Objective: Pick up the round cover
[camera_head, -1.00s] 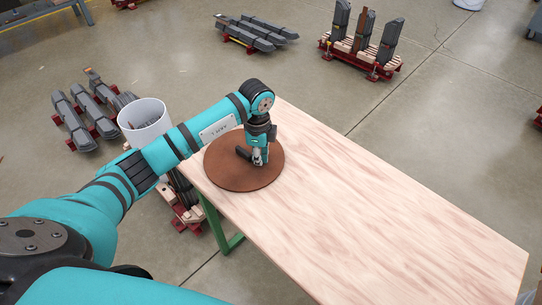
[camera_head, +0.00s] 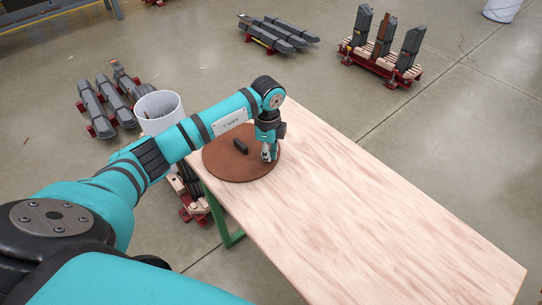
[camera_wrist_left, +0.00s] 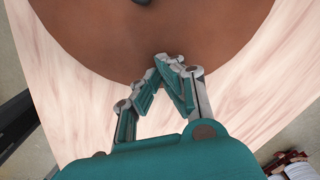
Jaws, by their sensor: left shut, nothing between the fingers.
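The round cover (camera_head: 222,164) is a flat brown disc with a dark handle (camera_head: 240,146) at its middle. It lies on the far left end of the wooden table. My left gripper (camera_head: 267,156) is shut and empty, over the right part of the cover and to the right of the handle. In the left wrist view the cover (camera_wrist_left: 110,40) fills the upper part, with the handle just showing at the top edge. The shut fingertips (camera_wrist_left: 169,62) are over the cover near its rim. I cannot tell whether they touch it. My right gripper is not in view.
The light wooden table (camera_head: 390,210) is bare to the right of the cover. A white bin (camera_head: 158,108) stands behind my left arm, left of the table. Pallets with dark grey cores (camera_head: 275,35) and upright cores (camera_head: 385,45) stand on the floor beyond.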

